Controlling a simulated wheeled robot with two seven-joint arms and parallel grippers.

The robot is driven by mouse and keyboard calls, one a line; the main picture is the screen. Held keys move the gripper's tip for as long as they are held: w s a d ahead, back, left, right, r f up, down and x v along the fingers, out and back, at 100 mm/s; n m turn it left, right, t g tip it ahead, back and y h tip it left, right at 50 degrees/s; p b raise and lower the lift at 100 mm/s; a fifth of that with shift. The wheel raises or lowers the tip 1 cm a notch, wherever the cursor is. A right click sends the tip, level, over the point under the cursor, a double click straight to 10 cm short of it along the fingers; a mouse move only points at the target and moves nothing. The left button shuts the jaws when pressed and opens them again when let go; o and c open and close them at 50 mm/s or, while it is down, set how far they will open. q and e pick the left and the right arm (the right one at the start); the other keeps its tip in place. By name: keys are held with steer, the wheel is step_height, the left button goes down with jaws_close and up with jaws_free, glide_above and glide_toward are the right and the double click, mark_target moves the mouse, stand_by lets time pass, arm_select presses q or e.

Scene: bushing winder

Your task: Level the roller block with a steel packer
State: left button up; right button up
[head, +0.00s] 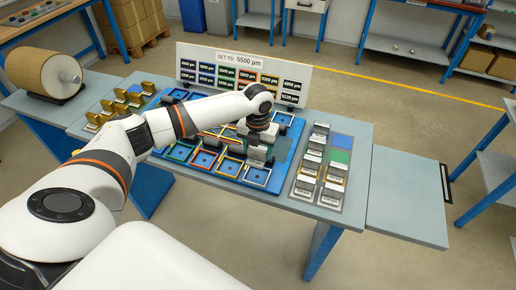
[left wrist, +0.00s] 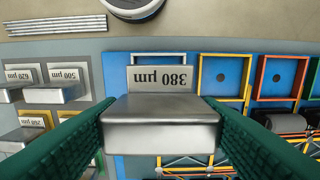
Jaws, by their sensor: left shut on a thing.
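A steel packer (left wrist: 160,120) with an upright plate marked 380 µm, upside down in the left wrist view, sits between my left gripper's green fingers. My left gripper (left wrist: 160,132) is shut on it. In the head view the left gripper (head: 257,158) is low over the front right of the blue board (head: 282,148). More steel packers (head: 309,166) stand in the tray at right; plates marked 620 µm and 500 µm (left wrist: 69,75) show in the left wrist view. The roller block is mostly hidden behind my arm; I cannot make it out clearly. My right gripper is out of view.
A sign (head: 240,59) reading SET TO 5500 µm stands behind the board. Coloured square frames (head: 205,159) line the board's front. A large roll (head: 48,73) and yellow-brown blocks (head: 113,104) are at left. The side shelf (head: 408,207) at right is clear.

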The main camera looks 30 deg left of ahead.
arm_select(q)
steer(key=shift+s+d+r+p, duration=0.15)
steer(key=shift+r+p, duration=0.1)
steer(key=shift+p, duration=0.15)
steer(key=shift+f+b, duration=0.4)
steer(key=shift+f, duration=0.25)
steer(key=shift+f+b, duration=1.75)
steer(key=shift+f, duration=1.45)
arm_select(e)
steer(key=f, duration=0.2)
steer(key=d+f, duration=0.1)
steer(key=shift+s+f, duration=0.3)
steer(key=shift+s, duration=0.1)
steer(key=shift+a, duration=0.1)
arm_select(q)
steer(key=o, duration=1.2)
step_height(320, 180, up, 5)
steer(key=p, duration=0.5)
steer(key=shift+r, duration=0.15)
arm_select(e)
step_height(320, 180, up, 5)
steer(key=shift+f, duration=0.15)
